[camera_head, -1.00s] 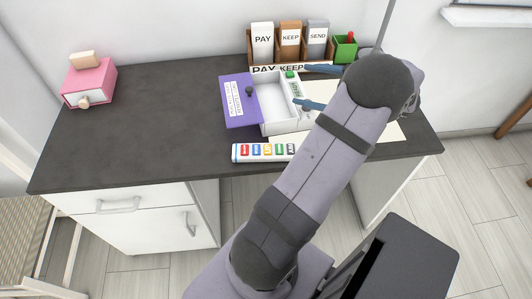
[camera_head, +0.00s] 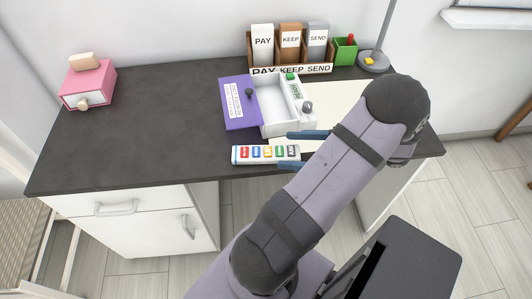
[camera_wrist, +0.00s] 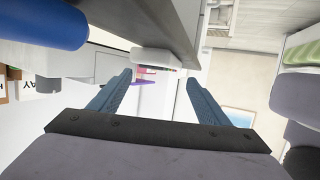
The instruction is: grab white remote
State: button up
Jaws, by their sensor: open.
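The white remote (camera_head: 266,154), a long white bar with a row of coloured buttons, lies along the desk's front edge in the head view. My gripper (camera_head: 284,150) is open, with one blue finger behind the remote's right end and the other in front of it. Contact cannot be told. In the wrist view my gripper (camera_wrist: 160,76) has a clear gap between its fingers. A white rounded end, likely the remote (camera_wrist: 155,59), shows just beyond the fingertips.
The dark desk (camera_head: 150,130) has clear room on the left. Behind the remote stand a white open box (camera_head: 270,128) with a purple lid (camera_head: 238,118) and a PAY/KEEP/SEND rack (camera_head: 290,68). A pink box (camera_head: 90,88), a green cup (camera_head: 345,53) and a lamp base (camera_head: 374,62) stand farther off.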

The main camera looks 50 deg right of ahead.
aim_at(269, 152)
jog(key=shift+a+x, duration=0.25)
jog(key=shift+x, duration=2.35)
jog(key=shift+s, duration=0.15)
jog(key=shift+c, duration=0.7)
jog(key=shift+f, duration=0.1)
jog(key=c, duration=1.1)
